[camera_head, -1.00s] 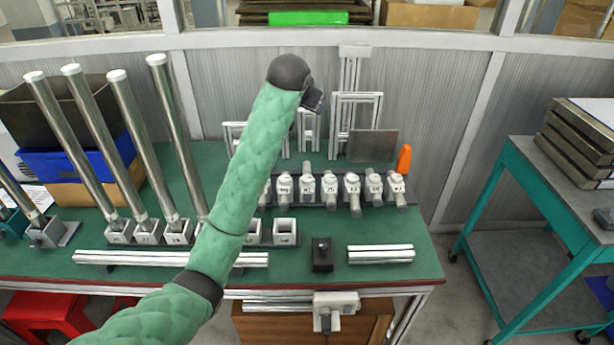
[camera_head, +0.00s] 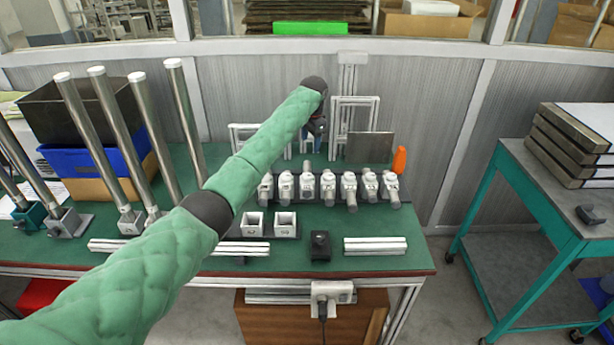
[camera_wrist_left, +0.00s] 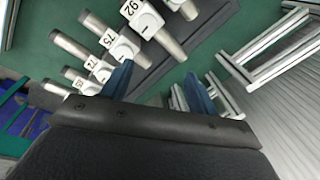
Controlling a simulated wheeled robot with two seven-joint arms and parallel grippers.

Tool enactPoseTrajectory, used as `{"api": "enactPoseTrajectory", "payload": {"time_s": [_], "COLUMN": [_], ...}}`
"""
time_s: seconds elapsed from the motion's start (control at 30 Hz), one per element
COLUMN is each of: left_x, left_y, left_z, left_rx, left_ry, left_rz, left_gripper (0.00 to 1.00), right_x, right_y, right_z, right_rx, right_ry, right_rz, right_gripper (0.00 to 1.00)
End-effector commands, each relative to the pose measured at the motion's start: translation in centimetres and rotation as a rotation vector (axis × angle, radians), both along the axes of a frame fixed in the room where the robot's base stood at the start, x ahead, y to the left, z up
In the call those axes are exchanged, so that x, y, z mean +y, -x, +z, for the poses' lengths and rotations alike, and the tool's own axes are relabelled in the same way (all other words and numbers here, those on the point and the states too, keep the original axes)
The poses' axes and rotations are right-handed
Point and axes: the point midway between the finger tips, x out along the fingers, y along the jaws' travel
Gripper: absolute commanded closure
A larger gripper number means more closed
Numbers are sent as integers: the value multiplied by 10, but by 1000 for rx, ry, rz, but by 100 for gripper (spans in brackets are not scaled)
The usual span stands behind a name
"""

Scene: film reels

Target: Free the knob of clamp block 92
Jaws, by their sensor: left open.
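Clamp block 92 (camera_wrist_left: 141,18) shows at the top of the left wrist view as a white block with a silver cylinder pointing right and down from it. Blocks 75 (camera_wrist_left: 118,42) and 74 (camera_wrist_left: 97,66) sit beside it in the same row. In the head view the row of white clamp blocks (camera_head: 328,187) stands on the table, but I cannot read which is 92. My left gripper (camera_wrist_left: 158,82) is open, with its blue fingers apart and nothing seen between them. In the head view it (camera_head: 317,128) is behind the row, partly hidden by my arm. My right gripper is not in view.
White frames (camera_head: 354,115) and a grey plate (camera_head: 369,147) stand behind the row. An orange object (camera_head: 399,160) is at the right end. Tall silver tubes (camera_head: 187,120) stand on the left. A black box (camera_head: 320,246) and white bars (camera_head: 375,246) lie in front.

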Motion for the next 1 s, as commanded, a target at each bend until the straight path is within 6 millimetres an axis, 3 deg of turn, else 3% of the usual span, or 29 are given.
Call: {"api": "enactPoseTrajectory", "payload": {"time_s": [0.1, 0.23, 0.77, 1.0], "left_x": [12, 20, 17, 17], "left_y": [2, 5, 9, 9], "left_z": [-29, -49, -54, -81], "left_rx": [70, 128, 150, 154], "left_ry": [-6, 3, 9, 9], "left_rz": [-42, -111, -357, -358], "left_gripper": [41, 41, 41, 41], "right_x": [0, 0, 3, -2], "right_y": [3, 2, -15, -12], "right_z": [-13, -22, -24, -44], "right_rx": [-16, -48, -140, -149], "right_ry": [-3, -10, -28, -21], "right_rz": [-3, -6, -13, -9], "right_gripper": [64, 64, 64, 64]}}
